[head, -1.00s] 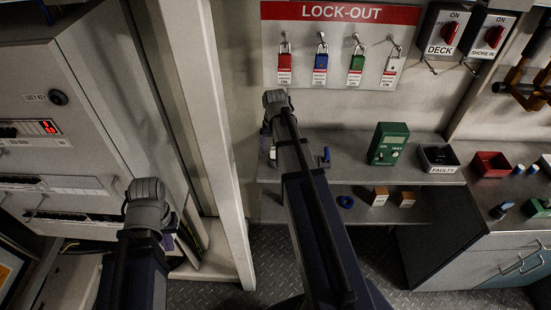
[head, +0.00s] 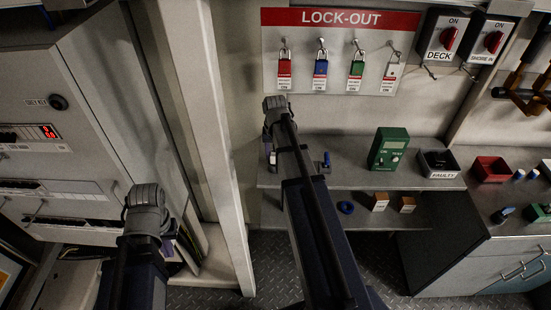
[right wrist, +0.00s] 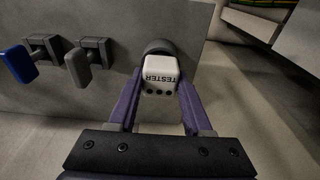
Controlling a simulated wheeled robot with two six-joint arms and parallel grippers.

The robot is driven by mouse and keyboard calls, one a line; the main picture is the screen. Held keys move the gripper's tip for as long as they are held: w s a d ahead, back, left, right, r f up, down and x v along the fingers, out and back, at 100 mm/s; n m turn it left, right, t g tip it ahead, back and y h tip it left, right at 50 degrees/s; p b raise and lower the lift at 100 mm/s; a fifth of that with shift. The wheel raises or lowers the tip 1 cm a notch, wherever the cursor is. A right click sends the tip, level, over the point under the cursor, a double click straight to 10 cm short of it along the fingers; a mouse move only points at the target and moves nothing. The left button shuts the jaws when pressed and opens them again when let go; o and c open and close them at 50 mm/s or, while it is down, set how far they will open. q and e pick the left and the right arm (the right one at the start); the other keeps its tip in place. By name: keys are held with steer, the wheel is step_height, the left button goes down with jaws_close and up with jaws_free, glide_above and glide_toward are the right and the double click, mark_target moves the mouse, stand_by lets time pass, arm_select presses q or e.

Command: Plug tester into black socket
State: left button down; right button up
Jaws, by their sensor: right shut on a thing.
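In the right wrist view, my right gripper (right wrist: 160,97) is shut on the white tester (right wrist: 160,70), a small block lettered TESTER with dark dots. A dark round piece, seemingly the black socket (right wrist: 159,46), shows directly behind the tester on a grey panel. The tester hides most of it, and I cannot tell whether they touch or the tester is plugged in. In the head view my right arm's wrist hides most of the right gripper (head: 268,146). My left gripper (head: 168,245) is mostly behind its own wrist at the left, with only a purple bit showing.
A blue handle (right wrist: 19,65) and a grey handle (right wrist: 78,69) stick out left of the tester. A green meter (head: 388,148) and a FAULTY bin (head: 440,163) stand on the shelf to the right. A white post (head: 205,130) stands between my arms.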

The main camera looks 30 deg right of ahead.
steer(key=shift+c, duration=1.1)
steer(key=shift+r, duration=0.1)
step_height(320, 180, up, 10)
steer(key=p, duration=1)
jaws_close()
step_height(320, 180, down, 2)
steer(key=shift+f+b, duration=0.1)
steer(key=shift+b, duration=0.9)
steer(key=shift+s, duration=0.15)
